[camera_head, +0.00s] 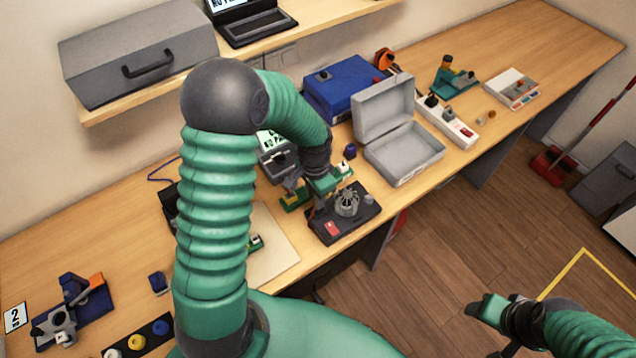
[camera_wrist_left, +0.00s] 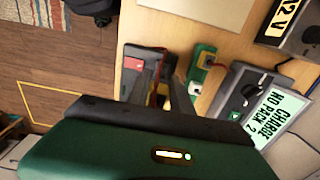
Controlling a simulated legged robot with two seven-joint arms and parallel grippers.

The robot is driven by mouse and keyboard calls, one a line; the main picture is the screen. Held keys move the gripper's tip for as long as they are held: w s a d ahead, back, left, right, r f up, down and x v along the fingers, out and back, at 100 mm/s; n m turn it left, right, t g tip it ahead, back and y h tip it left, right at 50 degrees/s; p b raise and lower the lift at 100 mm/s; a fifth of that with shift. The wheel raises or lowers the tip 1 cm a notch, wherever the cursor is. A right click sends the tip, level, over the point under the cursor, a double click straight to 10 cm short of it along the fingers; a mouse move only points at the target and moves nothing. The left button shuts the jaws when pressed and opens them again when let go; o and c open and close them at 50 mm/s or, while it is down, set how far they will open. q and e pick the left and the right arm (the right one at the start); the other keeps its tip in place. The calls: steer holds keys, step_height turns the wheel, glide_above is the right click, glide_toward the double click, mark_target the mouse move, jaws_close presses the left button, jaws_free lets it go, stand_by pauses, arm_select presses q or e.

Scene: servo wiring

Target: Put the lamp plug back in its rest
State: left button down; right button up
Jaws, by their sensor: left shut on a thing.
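My left gripper (camera_head: 318,202) is low over the bench, beside the dark base (camera_head: 345,232) that carries a round metal part and a red block. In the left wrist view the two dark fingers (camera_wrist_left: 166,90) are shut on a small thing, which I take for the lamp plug. It is mostly hidden; only a little red and yellow shows between the fingers. A green and yellow block (camera_head: 294,198) stands just left of the gripper; it also shows in the left wrist view (camera_wrist_left: 203,60). I cannot pick out the plug's rest. My right gripper (camera_head: 488,308) hangs over the floor, away from the bench.
A charger with a lit display (camera_wrist_left: 265,105) stands close by. An open grey case (camera_head: 405,150), a blue box (camera_head: 342,92) and a white power strip (camera_head: 447,123) lie farther right. A pale mat (camera_head: 275,262) is left of the dark base. The bench's front edge is near.

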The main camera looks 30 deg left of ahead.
arm_select(q)
steer(key=a+f, duration=0.1)
steer(key=a+f+b, duration=0.1)
steer(key=f, duration=0.1)
steer(key=shift+w, duration=0.35)
steer(key=shift+s+d+f+b, duration=0.25)
steer(key=shift+d+f+b, duration=0.75)
steer(key=shift+d+f, duration=0.05)
steer(key=shift+s+f, duration=0.15)
steer(key=shift+f, duration=0.1)
steer(key=shift+a+f, duration=0.35)
steer(key=shift+a, duration=0.2)
steer(key=shift+w+a+f, duration=0.2)
steer(key=shift+w+a, duration=0.05)
steer(key=shift+a, duration=0.3)
steer(key=shift+s+d+r, duration=0.15)
steer(key=shift+d+r, duration=0.15)
steer(key=shift+d, duration=0.8)
steer(key=shift+a+f, duration=0.1)
steer(key=shift+a, duration=0.6)
steer(key=shift+d, duration=0.55)
arm_select(e)
steer(key=f, duration=0.1)
steer(key=a+f, duration=0.1)
steer(key=shift+s+f, duration=0.1)
steer(key=shift+f, duration=0.3)
